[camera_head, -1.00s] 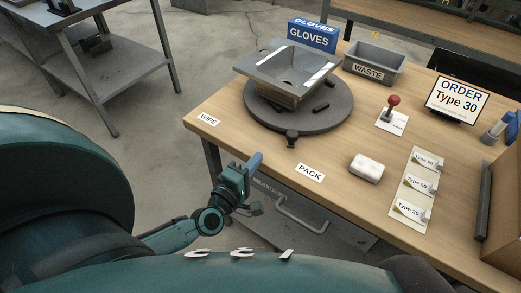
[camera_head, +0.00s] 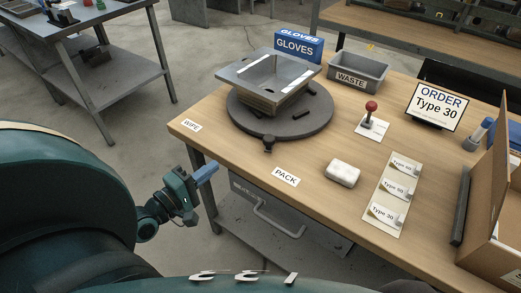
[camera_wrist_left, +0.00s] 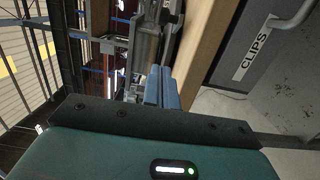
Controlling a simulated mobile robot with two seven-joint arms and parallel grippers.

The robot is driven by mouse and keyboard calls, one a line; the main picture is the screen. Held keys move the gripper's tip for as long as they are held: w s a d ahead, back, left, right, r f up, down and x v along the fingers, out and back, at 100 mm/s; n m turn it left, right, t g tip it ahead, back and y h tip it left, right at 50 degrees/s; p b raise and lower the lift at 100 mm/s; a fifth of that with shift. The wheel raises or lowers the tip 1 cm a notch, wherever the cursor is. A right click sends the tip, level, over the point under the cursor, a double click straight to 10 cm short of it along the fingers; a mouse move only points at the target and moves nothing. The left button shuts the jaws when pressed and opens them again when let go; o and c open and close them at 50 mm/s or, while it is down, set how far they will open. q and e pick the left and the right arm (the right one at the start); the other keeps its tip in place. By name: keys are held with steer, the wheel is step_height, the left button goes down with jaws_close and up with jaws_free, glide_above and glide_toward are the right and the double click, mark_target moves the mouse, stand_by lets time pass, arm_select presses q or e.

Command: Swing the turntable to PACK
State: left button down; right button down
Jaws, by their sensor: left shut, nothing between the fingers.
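The dark round turntable (camera_head: 303,127) stands on the wooden table in the head view, with a metal sink (camera_head: 243,76) resting tilted on it. A small dark knob (camera_head: 268,145) sticks out from its front edge, between the WIPE label (camera_head: 190,126) and the PACK label (camera_head: 285,177), both on the table's near edge. My left gripper (camera_head: 207,172) is shut and empty, off the table's near left edge and apart from the turntable. Its blue fingers (camera_wrist_left: 162,88) also show in the left wrist view. My right gripper is not in view.
A GLOVES box (camera_head: 298,47) and WASTE bin (camera_head: 357,75) stand behind the turntable. A red-knobbed lever (camera_head: 371,106), white block (camera_head: 343,173), Type cards (camera_head: 390,192), ORDER Type 30 sign (camera_head: 435,105) and cardboard box (camera_head: 490,255) are to the right. A CLIPS drawer (camera_wrist_left: 258,52) is under the table.

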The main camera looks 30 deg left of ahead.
arm_select(q)
glide_toward(269, 146)
steer(key=w+a, duration=0.4)
steer(key=a, duration=0.1)
steer(key=shift+w+a+r, duration=0.1)
steer(key=shift+w+r, duration=0.05)
steer(key=shift+w, duration=0.05)
steer(key=w+d, duration=0.2)
steer(key=shift+d+p, duration=0.35)
steer(key=shift+p, duration=0.05)
steer(key=shift+w+d, duration=0.3)
steer(key=shift+d, duration=0.1)
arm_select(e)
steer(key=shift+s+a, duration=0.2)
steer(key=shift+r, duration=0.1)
arm_select(q)
steer(key=shift+w+d+p, duration=0.1)
steer(key=shift+d+p, duration=0.2)
steer(key=shift+d, duration=0.1)
steer(key=shift+w+d+p, duration=0.15)
steer(key=shift+d+p, duration=0.05)
steer(key=shift+d, duration=0.4)
steer(key=shift+w+d+p, duration=0.15)
steer(key=shift+d+p, duration=0.05)
steer(key=shift+d, duration=0.45)
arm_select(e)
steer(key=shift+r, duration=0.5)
